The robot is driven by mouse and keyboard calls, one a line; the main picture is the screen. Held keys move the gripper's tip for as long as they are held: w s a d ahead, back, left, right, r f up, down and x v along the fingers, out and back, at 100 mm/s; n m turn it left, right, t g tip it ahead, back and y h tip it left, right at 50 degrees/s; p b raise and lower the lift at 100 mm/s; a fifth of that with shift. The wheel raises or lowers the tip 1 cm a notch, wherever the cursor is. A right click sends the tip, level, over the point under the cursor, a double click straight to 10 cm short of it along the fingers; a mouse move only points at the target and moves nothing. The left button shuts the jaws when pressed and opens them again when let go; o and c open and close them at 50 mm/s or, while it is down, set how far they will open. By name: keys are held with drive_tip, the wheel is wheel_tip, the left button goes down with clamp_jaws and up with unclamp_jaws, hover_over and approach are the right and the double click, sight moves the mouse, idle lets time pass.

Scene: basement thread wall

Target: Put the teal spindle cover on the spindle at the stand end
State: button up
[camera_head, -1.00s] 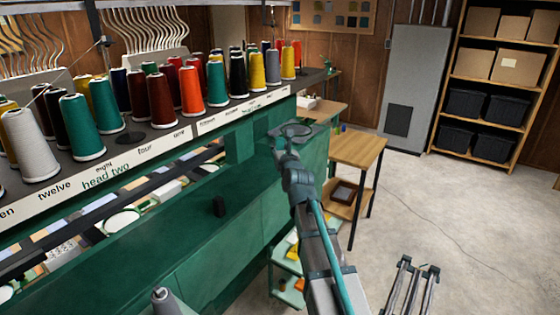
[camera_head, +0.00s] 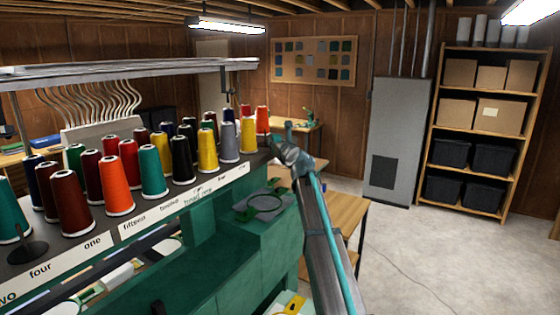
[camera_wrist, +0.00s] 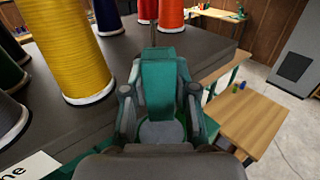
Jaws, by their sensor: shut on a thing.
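My gripper (camera_wrist: 160,100) is shut on a teal, block-like piece, the teal spindle cover (camera_wrist: 158,78), held upright between the fingers in the wrist view. In the head view my gripper (camera_head: 286,140) is small, just right of the far end of the thread stand (camera_head: 232,172). In the wrist view the held cover overlaps the stand's dark top near its end corner. A bare thin spindle on a round black base (camera_head: 28,248) is at the left of the head view.
Thread cones crowd the stand, including a yellow cone (camera_wrist: 68,45) left of my gripper and an orange-red cone (camera_wrist: 171,15) beyond it. A green machine with a hoop (camera_head: 264,203) lies below. A wooden table (camera_head: 345,212) is at right; open floor lies beyond.

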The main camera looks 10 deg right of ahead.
drive_tip(key=w+a+r+n+y, duration=0.1)
drive_tip(key=w+r, duration=0.2)
drive_tip(key=r, duration=0.1)
drive_tip(key=w+r+n+g+y+p, duration=0.1)
drive_tip(key=w+r+y, duration=0.1)
drive_tip(key=w+r, duration=0.1)
drive_tip(key=w+a+r+n+y, duration=0.1)
drive_tip(key=w+r, duration=0.3)
drive_tip(key=r, duration=0.1)
drive_tip(key=shift+w+a+r+y, duration=0.1)
drive_tip(key=shift+a+r+y, duration=0.2)
drive_tip(key=shift+y, duration=0.1)
wheel_tip(320, 180, down, 9)
drive_tip(key=b, duration=0.6)
drive_tip(key=shift+r+b, duration=0.2)
drive_tip(key=shift+b, duration=0.15)
drive_tip(key=shift+f, duration=0.8)
drive_tip(key=shift+f, duration=0.2)
drive_tip(key=shift+f, duration=0.15)
drive_tip(key=o, duration=0.9)
